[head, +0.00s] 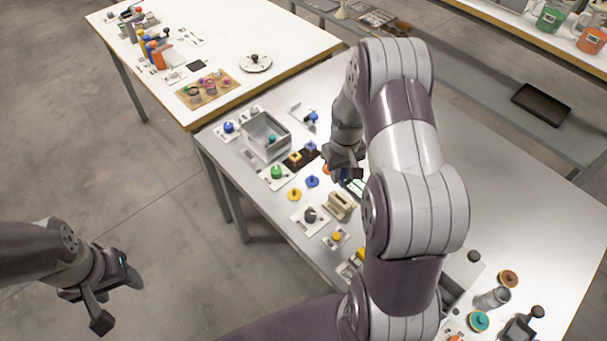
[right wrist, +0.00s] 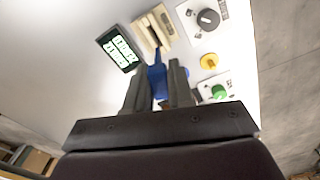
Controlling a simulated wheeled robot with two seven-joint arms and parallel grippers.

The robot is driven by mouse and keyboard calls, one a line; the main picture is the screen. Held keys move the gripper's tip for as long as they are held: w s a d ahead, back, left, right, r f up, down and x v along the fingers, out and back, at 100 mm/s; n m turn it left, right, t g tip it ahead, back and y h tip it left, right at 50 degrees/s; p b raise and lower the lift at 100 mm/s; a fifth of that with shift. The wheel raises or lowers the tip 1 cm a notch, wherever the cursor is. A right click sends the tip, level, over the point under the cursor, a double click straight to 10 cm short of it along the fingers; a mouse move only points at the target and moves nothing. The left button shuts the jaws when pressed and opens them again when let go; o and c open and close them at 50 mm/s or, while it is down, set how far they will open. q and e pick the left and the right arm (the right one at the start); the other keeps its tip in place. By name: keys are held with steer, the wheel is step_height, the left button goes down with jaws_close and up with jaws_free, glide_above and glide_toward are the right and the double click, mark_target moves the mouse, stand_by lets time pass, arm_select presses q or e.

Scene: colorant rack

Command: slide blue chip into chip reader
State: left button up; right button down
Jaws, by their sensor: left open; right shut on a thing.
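My right gripper (head: 345,168) is shut on the blue chip (right wrist: 157,78), low over the steel table. In the right wrist view the chip sits between the two fingers, and its narrow end points at the beige slotted block (right wrist: 154,29), which looks like the chip reader. The narrow end appears close to the block; I cannot tell whether they touch. The reader (head: 340,206) also shows in the head view, just below the gripper. My left gripper (head: 118,298) is open and empty, over the floor left of the table.
A dark display with green characters (right wrist: 119,48) lies beside the reader. A black knob (right wrist: 208,18), a yellow knob (right wrist: 209,61) and a green knob (right wrist: 219,92) stand nearby. A grey open box (head: 264,136) stands further back. My right arm covers much of the table.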

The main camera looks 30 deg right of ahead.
mark_target(342, 186)
steer(key=n, duration=0.3)
steer(key=shift+s+d+r+n, duration=0.1)
steer(key=shift+s+d+n, duration=0.2)
steer(key=shift+s+n, duration=0.1)
steer(key=shift+r, duration=0.1)
step_height(342, 186, down, 6)
steer(key=b, duration=0.3)
stand_by(1.8)
steer(key=shift+f+b, duration=0.8)
steer(key=shift+f, duration=0.7)
